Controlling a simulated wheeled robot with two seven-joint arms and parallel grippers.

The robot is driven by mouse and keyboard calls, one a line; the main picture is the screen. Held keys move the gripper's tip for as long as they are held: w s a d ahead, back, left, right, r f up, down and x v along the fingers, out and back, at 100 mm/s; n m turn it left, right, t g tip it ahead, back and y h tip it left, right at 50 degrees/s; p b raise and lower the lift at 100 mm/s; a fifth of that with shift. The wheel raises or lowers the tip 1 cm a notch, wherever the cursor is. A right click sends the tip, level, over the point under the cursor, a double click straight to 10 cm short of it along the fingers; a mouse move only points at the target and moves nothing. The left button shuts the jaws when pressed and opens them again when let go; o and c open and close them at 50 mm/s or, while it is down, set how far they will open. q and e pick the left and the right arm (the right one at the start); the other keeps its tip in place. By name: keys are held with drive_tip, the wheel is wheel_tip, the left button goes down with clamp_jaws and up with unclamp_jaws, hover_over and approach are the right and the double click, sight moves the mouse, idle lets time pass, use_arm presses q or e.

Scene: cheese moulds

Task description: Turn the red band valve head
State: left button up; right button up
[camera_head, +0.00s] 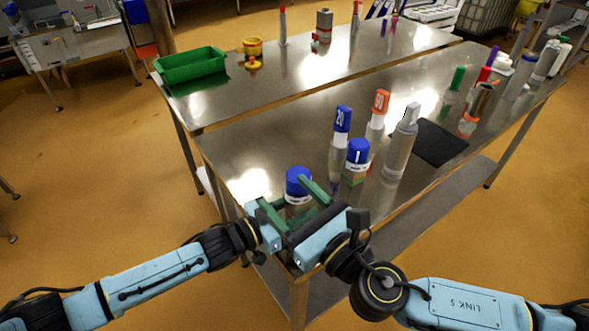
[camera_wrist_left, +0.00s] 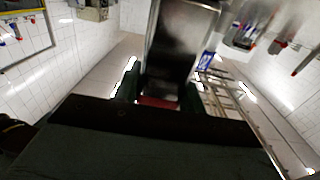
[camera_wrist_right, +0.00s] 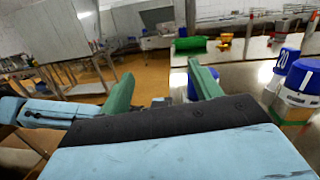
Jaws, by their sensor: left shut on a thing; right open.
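My left gripper (camera_head: 272,216) is at the near edge of the steel table. In the left wrist view its green fingers are shut on a small red part (camera_wrist_left: 157,102), which I take to be the red band valve head; its shape is mostly hidden. In the head view the grippers cover it. My right gripper (camera_head: 302,206) comes in from the right, close beside the left one, with its green fingers apart. In the right wrist view its fingers (camera_wrist_right: 162,88) are spread, with no thing clearly held.
A blue-lidded jar (camera_head: 298,181) stands just behind the grippers. Tall containers with a blue cap (camera_head: 342,119) and an orange cap (camera_head: 380,101), another blue-lidded jar (camera_head: 357,151) and a grey bottle (camera_head: 399,150) stand to the right. A green tray (camera_head: 190,66) sits on the far table.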

sight(294, 171)
drive_tip(key=d+f+m+t+h, duration=0.2)
drive_tip(key=d+f+m+h, duration=0.1)
drive_tip(key=d+m+h, duration=0.15)
drive_tip(key=shift+n, duration=0.25)
drive_tip(key=x, duration=1)
drive_tip(key=shift+w+d+f, duration=0.1)
drive_tip(key=shift+w+f, duration=0.1)
drive_tip(key=shift+w, duration=0.3)
drive_tip(key=c, duration=1)
drive_tip(key=shift+o, duration=0.2)
drive_tip(key=shift+h, duration=0.25)
